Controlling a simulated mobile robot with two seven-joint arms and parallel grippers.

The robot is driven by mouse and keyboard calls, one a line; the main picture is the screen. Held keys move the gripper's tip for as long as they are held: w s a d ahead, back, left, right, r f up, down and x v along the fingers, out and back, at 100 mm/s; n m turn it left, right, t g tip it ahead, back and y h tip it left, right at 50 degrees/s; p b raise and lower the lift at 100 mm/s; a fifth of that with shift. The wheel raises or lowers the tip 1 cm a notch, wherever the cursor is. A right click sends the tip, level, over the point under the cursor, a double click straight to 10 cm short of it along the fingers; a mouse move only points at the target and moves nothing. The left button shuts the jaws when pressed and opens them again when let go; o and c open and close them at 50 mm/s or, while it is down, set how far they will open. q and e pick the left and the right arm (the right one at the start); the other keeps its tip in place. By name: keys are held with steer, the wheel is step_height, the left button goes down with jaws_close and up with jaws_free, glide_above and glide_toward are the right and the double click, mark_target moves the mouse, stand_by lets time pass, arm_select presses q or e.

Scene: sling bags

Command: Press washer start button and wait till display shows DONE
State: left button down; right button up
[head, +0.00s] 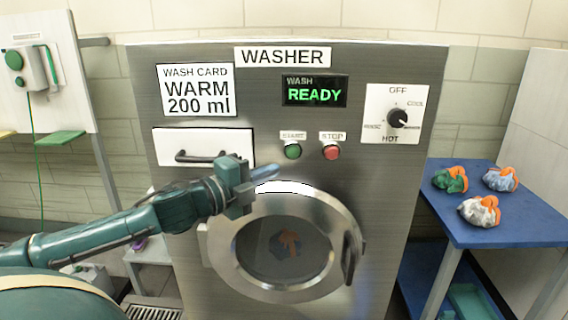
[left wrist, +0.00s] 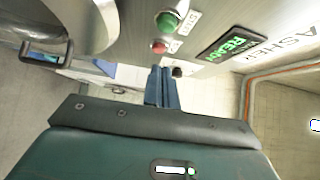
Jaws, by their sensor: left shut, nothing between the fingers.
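The washer (head: 400,250) is a steel front with a lit display (head: 315,91) that reads WASH READY. The green START button (head: 292,151) sits below the display, left of the red STOP button (head: 331,152). My left gripper (head: 272,172) is shut and empty, its fingers pointing right, just left of and a little below the START button in the picture and apart from it. In the left wrist view, the shut fingers (left wrist: 162,86) show below the START button (left wrist: 168,22), STOP button (left wrist: 158,46) and display (left wrist: 232,42). My right gripper is not in view.
The round door (head: 335,215) is shut, with something orange and blue behind its glass. A drawer (head: 203,145) is shut; a card above reads WARM 200 ml. A dial (head: 398,118) is at right. A blue table (head: 505,230) holds three small bags.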

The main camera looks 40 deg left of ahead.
mark_target(297, 153)
arm_select(q)
steer(key=w, duration=0.2)
steer(key=w+p, duration=0.1)
steer(key=w, duration=0.2)
steer(key=w+a+p, duration=0.1)
steer(key=w, duration=0.1)
steer(key=shift+w+r, duration=0.1)
steer(key=shift+w, duration=0.25)
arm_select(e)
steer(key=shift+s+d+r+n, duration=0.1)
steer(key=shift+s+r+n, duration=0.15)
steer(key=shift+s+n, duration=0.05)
